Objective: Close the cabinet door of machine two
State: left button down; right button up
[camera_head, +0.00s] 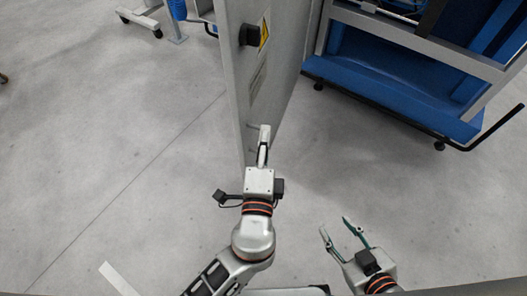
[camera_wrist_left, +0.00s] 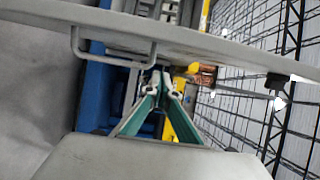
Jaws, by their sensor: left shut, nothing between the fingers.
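The cabinet door (camera_head: 243,85) is a tall grey panel standing open, seen nearly edge-on in the head view. A black latch (camera_head: 250,35) and a yellow warning label sit on its face. My left gripper (camera_head: 264,132) is shut and empty at the near lower end of the door; I cannot tell whether it touches. In the left wrist view its fingertips (camera_wrist_left: 164,75) meet just below a grey panel edge (camera_wrist_left: 200,38), with a metal loop handle (camera_wrist_left: 110,60) to their left. My right gripper (camera_head: 334,225) is open and empty, low and right, away from the door.
A blue-and-grey machine frame (camera_head: 400,98) with a black bar at its corner stands right of the door. The grey floor (camera_head: 100,130) is clear to the left. A wheeled stand (camera_head: 140,18) is at the top left. The wrist view shows black wire mesh (camera_wrist_left: 240,100).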

pick_arm(q)
jog(key=shift+w+a, duration=0.25)
jog(key=shift+a, duration=0.7)
jog(key=shift+w+a, duration=0.25)
jog(key=shift+a, duration=0.65)
